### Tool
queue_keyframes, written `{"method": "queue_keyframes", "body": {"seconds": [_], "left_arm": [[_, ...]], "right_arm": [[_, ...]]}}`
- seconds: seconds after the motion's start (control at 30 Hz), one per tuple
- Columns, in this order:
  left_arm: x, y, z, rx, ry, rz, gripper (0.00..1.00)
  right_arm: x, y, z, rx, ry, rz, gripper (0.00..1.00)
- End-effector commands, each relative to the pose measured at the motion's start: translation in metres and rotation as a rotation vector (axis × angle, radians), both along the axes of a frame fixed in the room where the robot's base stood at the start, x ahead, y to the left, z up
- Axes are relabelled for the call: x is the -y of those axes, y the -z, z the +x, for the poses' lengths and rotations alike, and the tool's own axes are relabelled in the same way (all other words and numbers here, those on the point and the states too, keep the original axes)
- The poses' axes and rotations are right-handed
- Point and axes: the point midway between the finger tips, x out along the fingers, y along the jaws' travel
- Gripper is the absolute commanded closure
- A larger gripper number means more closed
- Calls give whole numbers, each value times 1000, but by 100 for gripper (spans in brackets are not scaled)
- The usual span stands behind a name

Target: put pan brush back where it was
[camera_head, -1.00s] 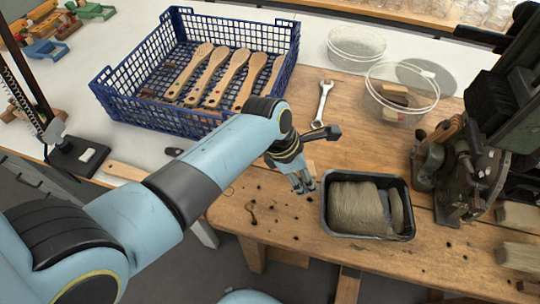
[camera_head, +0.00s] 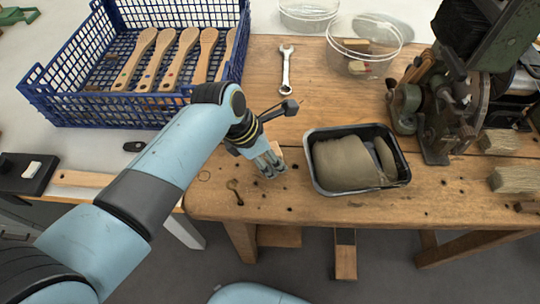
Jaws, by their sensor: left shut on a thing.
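My left gripper (camera_head: 270,168) is low over the wooden bench, just left of the black tray. Its fingers are shut on a small pale wooden piece, which I take to be the pan brush (camera_head: 279,149). Only a bit of it shows behind the fingers, and its bristles are hidden. I cannot tell whether it touches the bench. The blue crate (camera_head: 130,108) at the upper left holds several long wooden brush handles (camera_head: 180,60). My right gripper is not in view.
The black tray (camera_head: 345,190) holds bundles of bristle fibre. Bristle bundles (camera_head: 502,140) lie at the right. The front left of the bench (camera_head: 220,200) is mostly clear.

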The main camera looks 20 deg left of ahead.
Motion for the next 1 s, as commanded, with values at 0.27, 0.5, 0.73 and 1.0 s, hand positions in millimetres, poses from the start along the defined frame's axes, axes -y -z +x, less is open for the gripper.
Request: {"method": "queue_keyframes", "body": {"seconds": [0.27, 0.5, 0.73, 1.0], "left_arm": [[0, 2, 0, -1, 0, 1, 28], [0, 2, 0, -1, 0, 1, 28], [-8, -25, -6, 2, 0, 1, 28], [-27, -81, -21, 2, 0, 2, 28]], "right_arm": [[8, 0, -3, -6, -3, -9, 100], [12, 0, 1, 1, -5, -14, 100], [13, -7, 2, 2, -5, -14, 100], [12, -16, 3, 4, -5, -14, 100]]}}
